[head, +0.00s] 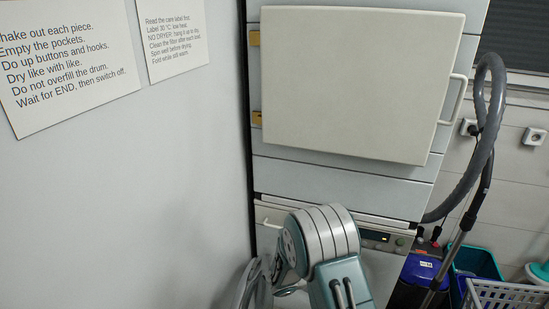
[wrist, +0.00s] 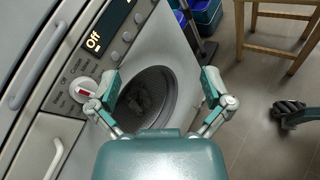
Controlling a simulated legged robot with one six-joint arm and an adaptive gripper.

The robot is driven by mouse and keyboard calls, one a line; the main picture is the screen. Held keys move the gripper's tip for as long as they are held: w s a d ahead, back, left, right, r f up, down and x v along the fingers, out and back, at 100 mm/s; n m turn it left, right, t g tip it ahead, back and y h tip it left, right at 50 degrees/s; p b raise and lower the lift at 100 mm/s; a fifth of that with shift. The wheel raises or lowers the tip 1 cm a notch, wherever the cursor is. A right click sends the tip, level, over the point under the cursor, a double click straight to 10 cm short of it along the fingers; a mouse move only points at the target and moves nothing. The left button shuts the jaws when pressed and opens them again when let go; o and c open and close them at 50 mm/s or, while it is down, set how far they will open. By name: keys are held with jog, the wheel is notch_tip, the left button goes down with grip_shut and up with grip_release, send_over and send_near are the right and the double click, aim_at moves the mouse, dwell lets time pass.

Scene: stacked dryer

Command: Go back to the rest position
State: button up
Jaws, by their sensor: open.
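My gripper (wrist: 160,128) shows in the wrist view with its two fingers spread wide apart and nothing between them. It is in front of a machine with a round dark door (wrist: 147,98). The left finger is close to a white dial (wrist: 84,91) with a red mark; I cannot tell whether they touch. The machine's display (wrist: 102,30) reads "Off". In the head view my arm rises at the bottom centre in front of the lower machine, and the gripper's fingers are not seen there.
A pale square door (head: 360,85) with a handle is on the upper machine. A grey hose (head: 478,155), a blue bin (head: 420,268) and a white basket (head: 505,296) stand at right. A wooden stool (wrist: 275,35) stands on the floor. A wall (head: 150,200) closes the left side.

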jog(key=s+d+r+m+g+y, duration=0.25)
jog(key=s+r+m, duration=0.25)
jog(key=s+r, duration=0.3)
jog(key=s+d+r+m+g+y, duration=0.1)
jog(key=s+r+m+g+y, duration=0.3)
jog(key=r, duration=0.6)
jog(key=s+a+r+m+t+y, duration=0.3)
jog(key=s+r+m, duration=0.1)
jog(key=s, duration=0.5)
jog(key=s+a+r+m+t+y, duration=0.3)
jog(key=s+a+r+m+y, duration=0.1)
jog(key=s, duration=0.4)
jog(key=shift+s+r+m, duration=0.3)
jog(key=shift+s+r, duration=0.1)
jog(key=shift+r, duration=0.2)
